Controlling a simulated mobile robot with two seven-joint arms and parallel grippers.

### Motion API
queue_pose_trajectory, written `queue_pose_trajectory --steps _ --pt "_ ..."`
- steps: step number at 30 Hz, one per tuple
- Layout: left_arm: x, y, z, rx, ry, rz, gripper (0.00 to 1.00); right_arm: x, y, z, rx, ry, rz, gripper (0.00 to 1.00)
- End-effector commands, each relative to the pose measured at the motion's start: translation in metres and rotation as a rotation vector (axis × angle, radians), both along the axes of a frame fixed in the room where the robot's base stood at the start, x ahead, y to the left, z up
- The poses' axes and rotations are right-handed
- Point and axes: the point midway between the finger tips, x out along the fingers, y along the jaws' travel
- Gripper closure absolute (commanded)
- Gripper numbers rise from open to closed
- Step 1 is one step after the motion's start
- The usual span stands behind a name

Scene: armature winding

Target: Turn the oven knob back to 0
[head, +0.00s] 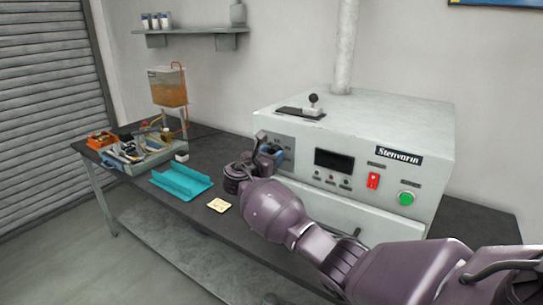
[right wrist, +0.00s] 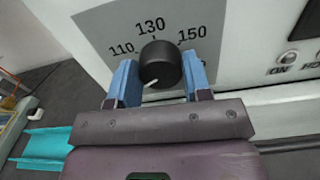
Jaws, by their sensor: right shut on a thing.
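The oven (head: 375,125) is a large white box marked "Stenvarm" on the dark workbench. Its round black knob (right wrist: 160,62) sits on a grey dial plate (right wrist: 95,30) with 110, 130 and 150 printed around it. A white pointer mark on the knob points down and to the left; the lower dial is hidden by my gripper. My right gripper (right wrist: 160,72) is shut on the knob, one blue finger on each side. In the head view my right gripper (head: 271,155) is at the left of the oven's front, hiding the knob. My left gripper is not in view.
The oven front has a dark display (head: 334,160), a red switch (head: 373,181) and a green button (head: 406,198). A cluttered tray of parts stands at the far left.

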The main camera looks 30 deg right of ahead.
Motion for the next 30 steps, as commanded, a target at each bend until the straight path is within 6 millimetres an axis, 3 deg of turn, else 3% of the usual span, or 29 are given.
queue_pose_trajectory --steps 21,22,26,30 --pt "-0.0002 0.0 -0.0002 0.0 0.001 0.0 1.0 -0.0002 0.0001 -0.0012 -0.027 0.068 -0.001 0.79" --pt "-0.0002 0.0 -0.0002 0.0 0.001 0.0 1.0 -0.0002 0.0001 -0.0012 -0.027 0.068 -0.001 0.51" --pt "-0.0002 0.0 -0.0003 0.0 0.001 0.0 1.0 -0.0001 0.0002 -0.0009 -0.027 0.067 -0.001 0.31" --pt "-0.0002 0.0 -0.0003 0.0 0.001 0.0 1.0 0.0 0.0002 -0.0005 -0.027 0.066 0.0 0.3"
